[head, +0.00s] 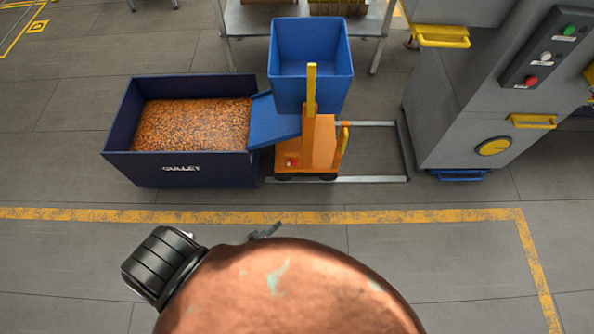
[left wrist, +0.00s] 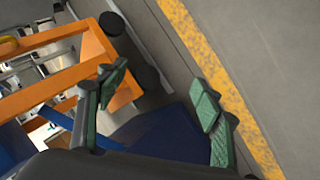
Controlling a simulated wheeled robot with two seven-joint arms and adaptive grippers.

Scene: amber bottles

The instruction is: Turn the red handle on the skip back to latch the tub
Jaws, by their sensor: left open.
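The blue tub (head: 311,88) sits at the upper middle of the head view on an orange skip frame (head: 318,140). A small red part (head: 292,162), which may be the red handle, shows low on that frame; its latch position is too small to tell. The orange frame (left wrist: 65,90) also fills the left of the left wrist view, where I cannot make out the red handle. My left gripper (left wrist: 160,95) is open and empty, with green pads apart. In the head view only a small dark tip of it seems to show. My right gripper is not in view.
A dark blue bin (head: 190,170) marked CULLET, full of amber pieces, stands left of the skip, with a blue chute (head: 274,122) between. A grey machine (head: 445,120) stands at right. Floor is clear around the yellow line (head: 420,216).

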